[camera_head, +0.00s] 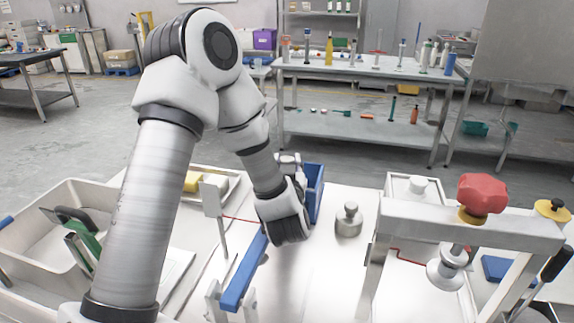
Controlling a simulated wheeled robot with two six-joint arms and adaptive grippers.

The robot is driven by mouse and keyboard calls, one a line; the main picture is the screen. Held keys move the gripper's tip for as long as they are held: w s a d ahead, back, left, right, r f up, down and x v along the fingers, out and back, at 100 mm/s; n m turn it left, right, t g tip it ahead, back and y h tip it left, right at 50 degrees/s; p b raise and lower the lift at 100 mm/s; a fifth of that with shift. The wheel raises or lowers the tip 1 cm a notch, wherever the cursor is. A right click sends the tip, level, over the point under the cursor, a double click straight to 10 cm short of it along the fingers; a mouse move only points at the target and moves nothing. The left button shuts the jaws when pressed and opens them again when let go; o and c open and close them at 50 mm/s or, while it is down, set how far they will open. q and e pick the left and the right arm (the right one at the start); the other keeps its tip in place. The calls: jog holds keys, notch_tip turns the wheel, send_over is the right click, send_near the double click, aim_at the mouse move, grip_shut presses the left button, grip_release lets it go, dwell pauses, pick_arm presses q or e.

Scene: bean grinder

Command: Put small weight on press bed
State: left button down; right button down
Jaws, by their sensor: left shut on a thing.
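A metal weight with a round knob (348,219) stands upright on the white worktop. My left gripper (290,228) is just to the left of this weight, pointing down and apart from it. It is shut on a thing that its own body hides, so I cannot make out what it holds. The press with a red knob (481,195) stands at the right, its screw and round pressing foot (446,271) hanging below the crossbar. The pale press bed (425,302) lies under the crossbar, partly hidden by the frame. My right gripper is out of view.
A blue bar on a white stand (245,272) is close to the left gripper, and a blue bin (315,190) is behind it. A grey tray with tools (38,235) is at the left. The worktop between the blue bar and press is mostly clear.

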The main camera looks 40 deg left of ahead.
pick_arm(q)
jog(key=shift+w+a+f, duration=0.45)
jog(key=c, duration=0.7)
grip_release()
